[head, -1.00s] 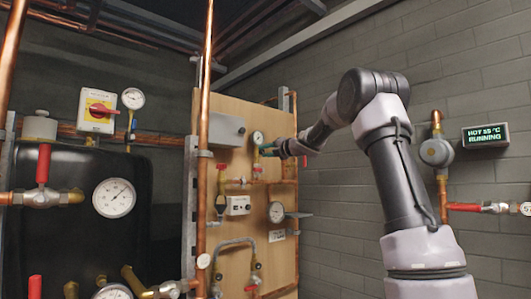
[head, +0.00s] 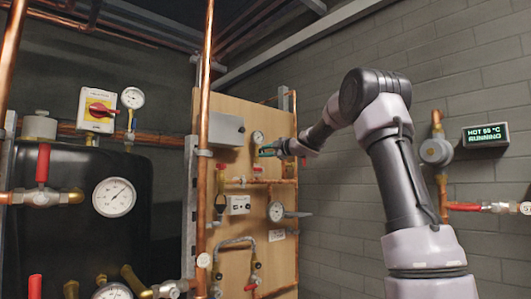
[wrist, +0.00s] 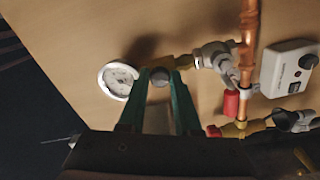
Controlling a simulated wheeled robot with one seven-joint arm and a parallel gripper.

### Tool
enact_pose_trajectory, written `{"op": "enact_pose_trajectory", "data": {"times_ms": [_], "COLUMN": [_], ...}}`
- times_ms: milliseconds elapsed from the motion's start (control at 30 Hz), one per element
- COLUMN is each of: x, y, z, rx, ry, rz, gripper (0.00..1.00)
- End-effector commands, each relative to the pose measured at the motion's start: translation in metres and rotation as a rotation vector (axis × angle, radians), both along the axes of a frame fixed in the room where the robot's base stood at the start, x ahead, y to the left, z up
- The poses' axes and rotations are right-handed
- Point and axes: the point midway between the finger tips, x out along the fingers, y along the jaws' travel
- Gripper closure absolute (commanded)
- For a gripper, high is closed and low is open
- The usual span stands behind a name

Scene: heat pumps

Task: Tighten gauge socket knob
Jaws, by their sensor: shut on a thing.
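In the head view, the gripper (head: 268,150) reaches the wooden panel just below the small gauge (head: 257,137). The knob itself is too small and covered to make out there.
In the wrist view, a copper pipe (wrist: 248,50) and a red handle (wrist: 231,103) lie right of the knob.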

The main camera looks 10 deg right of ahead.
Motion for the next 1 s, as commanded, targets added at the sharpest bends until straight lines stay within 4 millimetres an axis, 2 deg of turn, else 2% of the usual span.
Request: {"op": "enact_pose_trajectory", "data": {"times_ms": [700,1000], "x": [-0.0001,-0.0003], "y": [0.0,0.0001], "z": [-0.0037,-0.0043], "rx": [0.582,0.767], "ry": [0.34,0.447], "rz": [-0.003,-0.003], "gripper": [1.0,1.0]}}
